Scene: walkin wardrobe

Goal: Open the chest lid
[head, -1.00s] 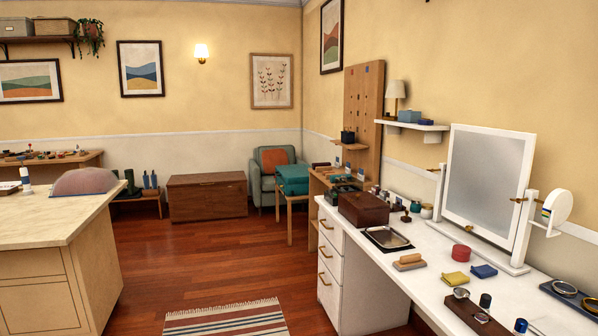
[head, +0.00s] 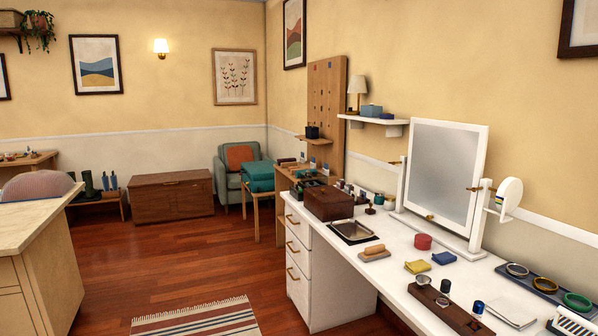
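The wooden chest (head: 171,197) stands on the floor against the far wall, left of the green armchair. Its lid (head: 172,178) is shut, lying flat on the body. It is well away from me across the room. Neither of my grippers shows in the head view.
A white vanity (head: 330,262) with a mirror and several small items runs along the right. A pale-topped island (head: 30,225) stands at the left. The wooden floor (head: 190,255) between them is open, with a striped rug (head: 196,318). A low shoe bench (head: 98,198) adjoins the chest.

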